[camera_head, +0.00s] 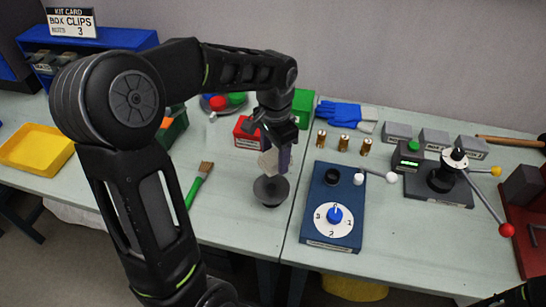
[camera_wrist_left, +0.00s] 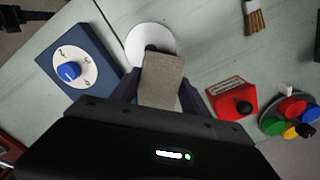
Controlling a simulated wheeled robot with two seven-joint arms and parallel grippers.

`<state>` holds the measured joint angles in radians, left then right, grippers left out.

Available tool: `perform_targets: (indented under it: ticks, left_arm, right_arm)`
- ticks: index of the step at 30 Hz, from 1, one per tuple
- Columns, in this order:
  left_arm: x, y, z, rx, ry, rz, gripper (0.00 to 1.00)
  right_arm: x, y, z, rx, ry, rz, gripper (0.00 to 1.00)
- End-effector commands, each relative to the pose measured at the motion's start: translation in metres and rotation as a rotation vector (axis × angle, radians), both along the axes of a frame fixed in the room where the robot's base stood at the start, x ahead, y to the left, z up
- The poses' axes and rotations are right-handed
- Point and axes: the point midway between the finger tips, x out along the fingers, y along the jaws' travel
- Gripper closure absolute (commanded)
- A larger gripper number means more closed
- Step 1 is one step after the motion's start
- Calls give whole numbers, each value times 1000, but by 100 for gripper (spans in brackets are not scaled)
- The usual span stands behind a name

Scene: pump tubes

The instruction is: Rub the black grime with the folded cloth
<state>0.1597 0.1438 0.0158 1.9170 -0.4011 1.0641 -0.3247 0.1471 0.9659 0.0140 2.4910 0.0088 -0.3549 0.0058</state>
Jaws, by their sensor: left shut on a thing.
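My left gripper (camera_head: 274,153) is shut on the folded cloth, a small beige-grey block (camera_head: 267,163). The cloth (camera_wrist_left: 162,80) also shows between the dark fingers in the left wrist view. Just below it on the table is a round disc (camera_head: 262,199), dark in the head view; the disc (camera_wrist_left: 143,30) looks white in the wrist view. A black patch (camera_wrist_left: 151,47), likely the grime, shows on the disc at the cloth's edge, partly hidden by it. I cannot tell whether the cloth touches it. My right gripper is not clearly seen.
A blue dial box (camera_head: 325,232) stands close on the right, a red box (camera_head: 244,138) behind. A green-handled brush (camera_head: 198,186) lies to the left. A lever stand (camera_head: 440,185) is farther right; a yellow tray (camera_head: 38,150) is far left.

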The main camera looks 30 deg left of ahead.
Motion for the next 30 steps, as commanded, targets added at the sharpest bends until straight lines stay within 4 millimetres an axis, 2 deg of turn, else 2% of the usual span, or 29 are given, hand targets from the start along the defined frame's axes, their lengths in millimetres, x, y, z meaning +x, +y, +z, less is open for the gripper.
perform_targets:
  ticks: [3,10,30]
  left_arm:
    - [2,-2,15,0,-1,-1,84]
    - [4,-4,31,0,0,0,84]
    - [4,-4,30,0,0,1,84]
  right_arm:
    - [-1,-1,11,-2,4,-1,64]
    - [-2,-2,22,-6,8,-2,64]
    - [-2,-2,21,-7,9,-2,64]
